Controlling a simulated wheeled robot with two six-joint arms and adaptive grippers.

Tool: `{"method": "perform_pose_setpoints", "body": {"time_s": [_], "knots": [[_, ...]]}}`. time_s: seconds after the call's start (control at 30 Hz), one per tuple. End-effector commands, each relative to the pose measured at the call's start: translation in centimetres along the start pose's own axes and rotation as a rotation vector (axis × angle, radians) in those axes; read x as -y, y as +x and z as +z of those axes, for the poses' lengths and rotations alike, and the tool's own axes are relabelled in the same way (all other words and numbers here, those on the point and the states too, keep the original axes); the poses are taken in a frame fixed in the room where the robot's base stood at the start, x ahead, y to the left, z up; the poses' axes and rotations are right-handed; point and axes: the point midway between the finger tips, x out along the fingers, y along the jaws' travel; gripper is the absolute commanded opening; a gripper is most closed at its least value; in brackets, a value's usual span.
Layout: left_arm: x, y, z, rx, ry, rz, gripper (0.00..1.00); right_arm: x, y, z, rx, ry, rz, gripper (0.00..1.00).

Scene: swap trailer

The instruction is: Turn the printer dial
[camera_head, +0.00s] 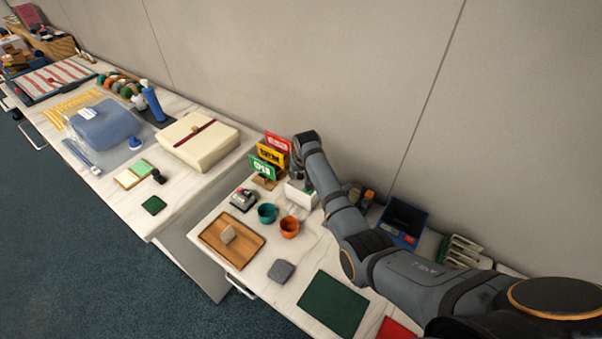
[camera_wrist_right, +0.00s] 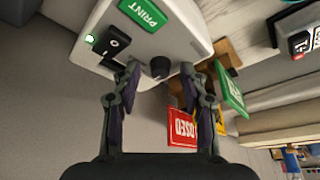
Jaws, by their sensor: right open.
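The printer (camera_head: 299,197) is a small white box on the near counter, partly hidden by my right arm in the head view. In the right wrist view the printer (camera_wrist_right: 178,40) fills the top, with a green PRINT label. Its dial (camera_wrist_right: 160,67) is a dark round knob on the printer's face. My right gripper (camera_wrist_right: 160,88) is open, with one finger on each side of the dial and gaps showing between. In the head view the right gripper (camera_head: 300,181) hangs over the printer. My left gripper is not in view.
A black switch (camera_wrist_right: 112,42) and a lit green lamp (camera_wrist_right: 90,39) sit beside the dial. A teal cup (camera_head: 267,213) and an orange cup (camera_head: 289,227) stand in front. The wall is close behind.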

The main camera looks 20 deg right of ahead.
Motion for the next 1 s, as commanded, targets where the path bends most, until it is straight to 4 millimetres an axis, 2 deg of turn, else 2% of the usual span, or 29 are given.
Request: {"method": "perform_pose_setpoints", "body": {"time_s": [0.03,0.3,0.37,0.73,1.0], "knots": [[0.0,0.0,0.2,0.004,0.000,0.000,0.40,0.0,0.0,0.0,0.000,0.000,0.000,0.42],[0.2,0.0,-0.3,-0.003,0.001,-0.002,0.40,0.0,0.0,0.0,0.000,0.000,0.000,0.06],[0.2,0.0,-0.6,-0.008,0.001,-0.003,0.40,0.0,0.0,0.0,0.000,0.000,0.000,0.00],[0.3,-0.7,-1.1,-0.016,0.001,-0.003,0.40,-0.1,-0.2,-0.1,0.001,-0.045,-0.018,0.00],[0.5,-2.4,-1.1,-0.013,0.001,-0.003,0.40,-0.3,-0.3,-0.1,0.002,-0.209,-0.086,0.00]]}}
